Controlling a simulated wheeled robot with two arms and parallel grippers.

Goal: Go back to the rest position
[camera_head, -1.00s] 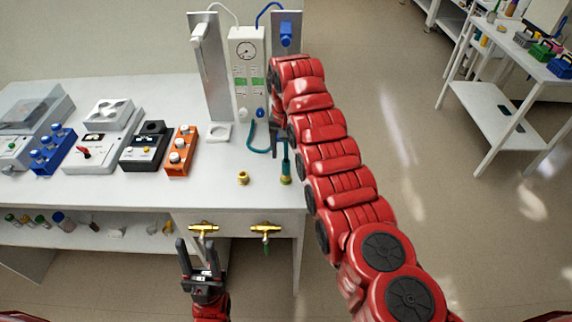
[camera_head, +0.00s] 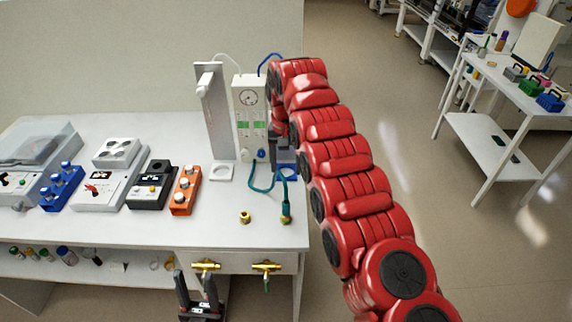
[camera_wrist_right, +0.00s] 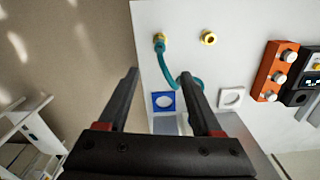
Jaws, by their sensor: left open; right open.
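My right arm (camera_head: 345,165) reaches over the bench from the lower right. Its gripper (camera_head: 280,150) points down at the bench's back right, beside the gas panel and partly hidden by the arm. In the right wrist view the fingers (camera_wrist_right: 158,78) are apart with nothing between them. The teal hose (camera_head: 262,188) ends in a connector (camera_head: 286,212) standing upright near the bench's front right; the gripper is clear of it. My left gripper (camera_head: 194,276) is open and empty, low in front of the bench, below a brass valve (camera_head: 205,265).
The white bench (camera_head: 120,220) holds an orange box (camera_head: 185,190), a blue rack (camera_head: 62,187) and other instruments. The gas panel (camera_head: 250,115) stands at the back, with a blue square base (camera_head: 287,172) near my right gripper. Floor is free to the right, before a side table (camera_head: 535,110).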

